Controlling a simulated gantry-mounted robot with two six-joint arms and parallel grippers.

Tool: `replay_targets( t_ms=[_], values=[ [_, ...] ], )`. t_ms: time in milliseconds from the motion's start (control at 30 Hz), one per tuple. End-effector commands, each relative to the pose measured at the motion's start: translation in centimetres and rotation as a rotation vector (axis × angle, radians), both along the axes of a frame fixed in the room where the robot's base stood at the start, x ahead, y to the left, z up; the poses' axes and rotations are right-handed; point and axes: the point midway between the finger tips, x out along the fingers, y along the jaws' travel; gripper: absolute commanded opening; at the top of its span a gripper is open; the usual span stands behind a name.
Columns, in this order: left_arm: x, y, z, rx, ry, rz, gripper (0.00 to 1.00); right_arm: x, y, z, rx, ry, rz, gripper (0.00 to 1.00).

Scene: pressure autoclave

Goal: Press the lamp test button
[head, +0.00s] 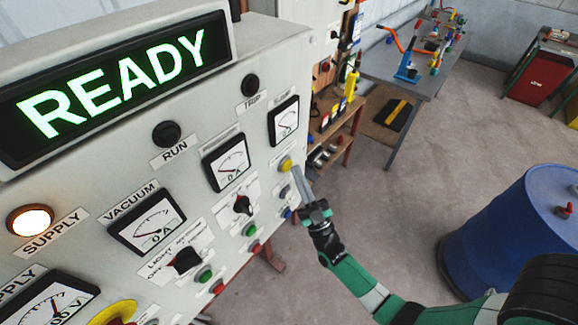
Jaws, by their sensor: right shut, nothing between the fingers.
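The control panel (75,205) fills the left side of the head view. A small yellow button (286,163) sits near its right edge, below a gauge; its label is too small to read, so I cannot tell whether it is the lamp test button. My right gripper (297,171) is shut and empty. Its fingertips are right beside the yellow button; I cannot tell whether they touch it. A grey-blue button (284,191) and a blue one (287,213) are below the yellow one. My left gripper is out of view.
A lit READY display (120,85) tops the panel. The SUPPLY lamp (31,220) glows; the RUN (166,133) and TRIP (250,85) lamps are dark. A black selector (242,205) and green button (249,230) are nearby. A blue barrel (500,235) stands at right. Open floor lies between.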

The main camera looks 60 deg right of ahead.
Motion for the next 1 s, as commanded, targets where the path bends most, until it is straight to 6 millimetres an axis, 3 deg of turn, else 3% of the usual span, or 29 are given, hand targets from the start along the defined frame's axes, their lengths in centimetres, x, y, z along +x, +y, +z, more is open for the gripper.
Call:
replay_targets(
  t_ms=[1000],
  values=[
    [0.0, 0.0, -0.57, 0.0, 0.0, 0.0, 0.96, 0.76, -0.16, 0.02, 0.0, 0.0, 0.0, 0.0]
  ],
)
